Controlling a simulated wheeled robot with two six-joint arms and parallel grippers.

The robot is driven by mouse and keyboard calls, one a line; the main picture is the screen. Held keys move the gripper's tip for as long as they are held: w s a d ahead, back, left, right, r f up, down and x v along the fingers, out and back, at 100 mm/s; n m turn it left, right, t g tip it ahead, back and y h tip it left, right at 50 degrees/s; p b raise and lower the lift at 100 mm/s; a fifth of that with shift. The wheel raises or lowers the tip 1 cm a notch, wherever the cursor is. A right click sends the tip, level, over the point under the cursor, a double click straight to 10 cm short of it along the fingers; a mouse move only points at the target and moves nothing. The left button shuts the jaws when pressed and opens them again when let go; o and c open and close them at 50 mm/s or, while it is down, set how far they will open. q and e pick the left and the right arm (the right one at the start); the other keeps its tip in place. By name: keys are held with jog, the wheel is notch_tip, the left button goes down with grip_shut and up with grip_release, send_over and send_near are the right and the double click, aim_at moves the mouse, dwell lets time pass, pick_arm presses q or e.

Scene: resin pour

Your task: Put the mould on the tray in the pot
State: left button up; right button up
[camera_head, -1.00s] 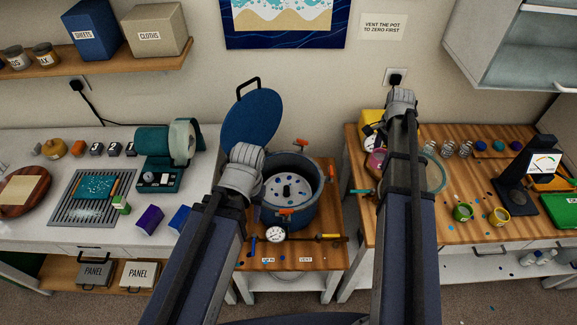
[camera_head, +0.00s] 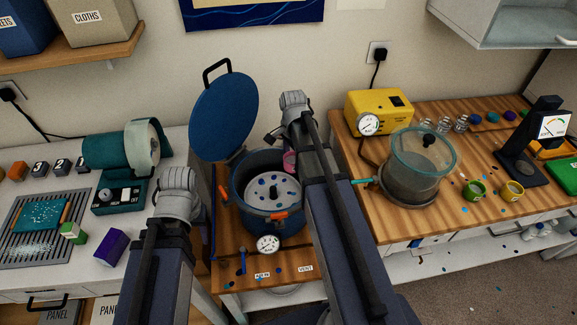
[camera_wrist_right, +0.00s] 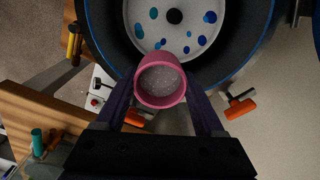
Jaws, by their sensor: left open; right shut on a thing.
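The pink mould (camera_wrist_right: 160,88) is a round cup with greyish, speckled contents. My right gripper (camera_wrist_right: 163,100) is shut on it, with one finger on each side. In the head view the mould (camera_head: 290,161) shows above the back right part of the open pot (camera_head: 240,205), partly hidden by my right arm. The tray (camera_head: 265,188) is a pale disc with blue spots and a dark centre knob inside the pot. In the wrist view the mould overlaps the edge of the tray (camera_wrist_right: 190,22); its height above it is unclear. My left gripper is hidden behind its arm.
The pot's blue lid (camera_head: 222,118) stands open behind it. Orange clamps (camera_head: 281,215) sit around the rim, and a gauge (camera_head: 267,244) is in front. A clear-topped chamber (camera_head: 422,160) and yellow pump (camera_head: 380,108) stand to the right.

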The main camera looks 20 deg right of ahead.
jog(key=shift+s+a+f, duration=0.1)
jog(key=shift+a+f, duration=0.05)
jog(key=shift+a, duration=0.15)
jog(key=b, duration=1.4)
send_near(291, 194)
notch_tip(291, 194, down, 5)
jog(key=shift+f, duration=0.1)
jog(key=shift+f+b, duration=0.45)
jog(key=shift+b, duration=0.05)
jog(key=o, duration=1.4)
jog(key=shift+r, duration=0.1)
notch_tip(291, 194, up, 15)
jog(key=p, duration=1.5)
